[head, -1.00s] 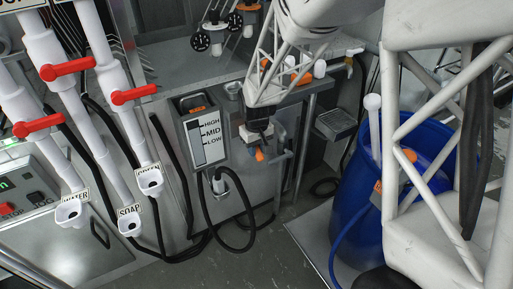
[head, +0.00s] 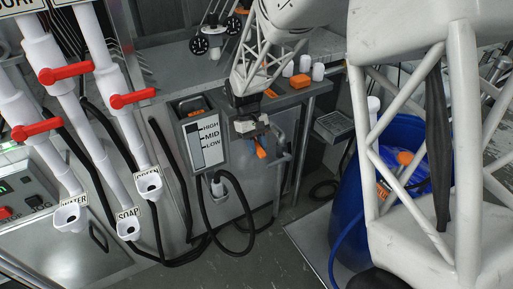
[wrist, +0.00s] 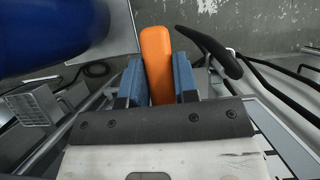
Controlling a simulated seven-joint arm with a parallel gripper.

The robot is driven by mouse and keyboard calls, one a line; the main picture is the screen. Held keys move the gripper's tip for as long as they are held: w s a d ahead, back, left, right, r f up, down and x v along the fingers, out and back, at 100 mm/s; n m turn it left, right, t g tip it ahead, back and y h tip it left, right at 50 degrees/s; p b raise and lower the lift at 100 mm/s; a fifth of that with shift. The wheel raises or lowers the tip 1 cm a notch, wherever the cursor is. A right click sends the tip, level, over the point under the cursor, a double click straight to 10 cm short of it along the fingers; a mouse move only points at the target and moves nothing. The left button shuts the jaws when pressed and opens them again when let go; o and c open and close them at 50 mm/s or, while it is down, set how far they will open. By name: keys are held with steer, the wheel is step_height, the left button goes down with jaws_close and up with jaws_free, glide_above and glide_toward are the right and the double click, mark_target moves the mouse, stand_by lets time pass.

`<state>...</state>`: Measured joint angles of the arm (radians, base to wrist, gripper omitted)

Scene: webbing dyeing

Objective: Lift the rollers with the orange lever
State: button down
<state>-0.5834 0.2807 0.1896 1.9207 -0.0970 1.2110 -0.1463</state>
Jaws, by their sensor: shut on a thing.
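The orange lever (head: 260,148) is at the front of the steel machine, right of the HIGH/MID/LOW panel. My gripper (head: 256,136) is at the lever, with the lever's orange end showing below it. In the wrist view the orange lever (wrist: 157,58) lies between the two blue finger pads of my gripper (wrist: 158,82), which is shut on it. Its far end sticks out past the fingertips. Black wheels (head: 199,45) stand on the machine top; I cannot tell if they are part of the rollers.
The level panel (head: 203,140) is just left of my gripper. A blue barrel (head: 350,205) stands at the right, partly behind my arm. Red-handled pipes (head: 66,72) are at the left. A black cable (head: 236,245) loops below. White and orange knobs (head: 299,80) sit on the machine's right edge.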

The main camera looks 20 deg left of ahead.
steer(key=shift+r+g+h, duration=0.3)
stand_by(0.4)
steer(key=c, duration=0.9)
jaws_free()
steer(key=shift+r, duration=0.7)
steer(key=shift+s+d+r, duration=0.1)
steer(key=shift+s+r, duration=0.1)
steer(key=shift+r, duration=0.4)
steer(key=shift+s+d+r, duration=0.1)
steer(key=shift+s+r, duration=0.05)
steer(key=shift+r, duration=0.4)
steer(key=s+d, duration=0.2)
steer(key=s, duration=0.2)
steer(key=s+d+r, duration=0.1)
steer(key=s+d, duration=0.2)
steer(key=s, duration=0.1)
steer(key=s+d, duration=0.3)
steer(key=s, duration=0.2)
steer(key=shift+r, duration=0.2)
